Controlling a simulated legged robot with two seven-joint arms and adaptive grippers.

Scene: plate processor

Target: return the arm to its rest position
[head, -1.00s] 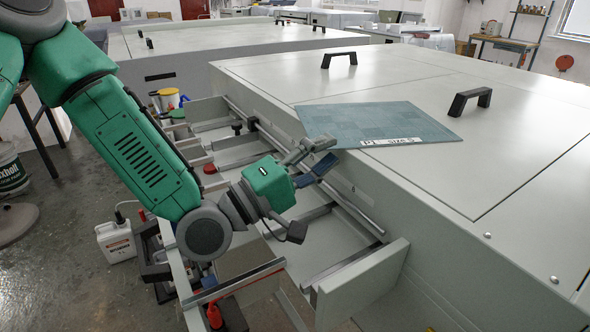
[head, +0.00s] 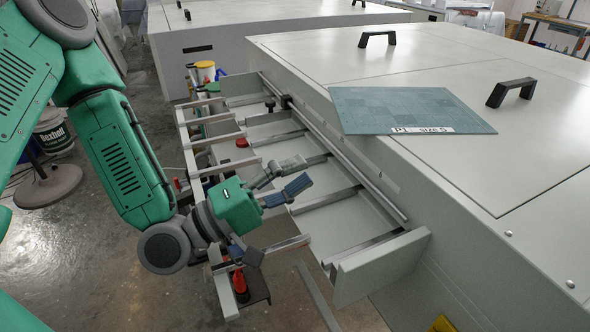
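My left gripper (head: 278,204) hangs over the open drawer frame (head: 376,257) on the side of the grey plate processor (head: 452,166). Its fingers are spread apart with nothing between them, so it is open and empty. The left arm comes in from the left with its elbow bent low. A blue-green plate (head: 405,108) with a white label reading "P1 size 5" lies flat on top of the processor, near its edge. The gripper is to the left of the plate, lower and apart from it. My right gripper is out of view.
Black handles (head: 511,92) stand on the processor top. A second grey cabinet (head: 235,38) stands behind. A white paint bucket (head: 54,132) and a red bottle (head: 240,285) are to the left and below. Some grey floor (head: 125,280) is clear at lower left.

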